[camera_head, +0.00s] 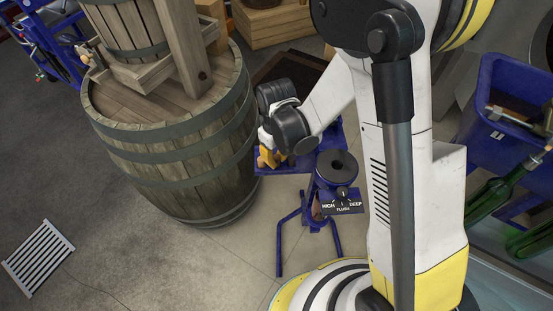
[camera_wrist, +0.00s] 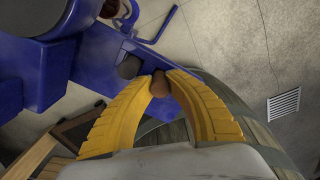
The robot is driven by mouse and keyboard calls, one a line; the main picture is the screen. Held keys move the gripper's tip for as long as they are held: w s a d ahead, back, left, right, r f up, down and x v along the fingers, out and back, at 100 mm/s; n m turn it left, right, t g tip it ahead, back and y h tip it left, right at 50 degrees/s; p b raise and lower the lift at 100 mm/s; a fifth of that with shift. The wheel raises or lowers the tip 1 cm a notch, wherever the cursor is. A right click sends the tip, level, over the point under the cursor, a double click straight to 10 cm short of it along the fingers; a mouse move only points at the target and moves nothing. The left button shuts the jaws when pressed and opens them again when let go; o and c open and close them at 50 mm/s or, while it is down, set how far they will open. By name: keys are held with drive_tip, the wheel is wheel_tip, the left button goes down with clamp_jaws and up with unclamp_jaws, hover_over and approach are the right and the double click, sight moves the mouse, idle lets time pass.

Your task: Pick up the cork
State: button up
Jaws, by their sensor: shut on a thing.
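The cork (camera_wrist: 159,86) is a small brown plug in the wrist view. It sits between the tips of the yellow fingers of my gripper (camera_wrist: 160,82), which are shut on it. Just beyond the tips is a blue metal surface (camera_wrist: 95,62) with a dark round spot on it; I cannot tell if the cork touches the surface. In the head view my gripper (camera_head: 269,158) is beside the wooden barrel, over the blue stand's left part. The cork cannot be made out there.
A large wooden barrel (camera_head: 180,150) stands close on the left. The blue stand has a black round top (camera_head: 337,168) and a dial plate (camera_head: 342,201) marked HIGH, FLUSH and DEEP. A blue bin (camera_head: 500,140) and green bottles (camera_head: 490,200) are at the right. A floor grate (camera_head: 38,258) lies at lower left.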

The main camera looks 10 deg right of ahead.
sight(279, 167)
drive_tip(key=r, duration=0.1)
drive_tip(key=r+p, duration=0.1)
drive_tip(key=r, duration=0.1)
drive_tip(key=r+p, duration=0.1)
drive_tip(key=shift+s+d+r, duration=0.15)
drive_tip(key=shift+d, duration=0.2)
drive_tip(key=s+d+r+p, duration=0.1)
drive_tip(key=d+r, duration=0.1)
drive_tip(key=d, duration=0.1)
drive_tip(key=s+d+r+p, duration=0.1)
drive_tip(key=s+d+r, duration=0.1)
drive_tip(key=d, duration=0.1)
drive_tip(key=s+d+r+p, duration=0.1)
drive_tip(key=d+r, duration=0.1)
drive_tip(key=d, duration=0.2)
drive_tip(key=shift+s, duration=0.2)
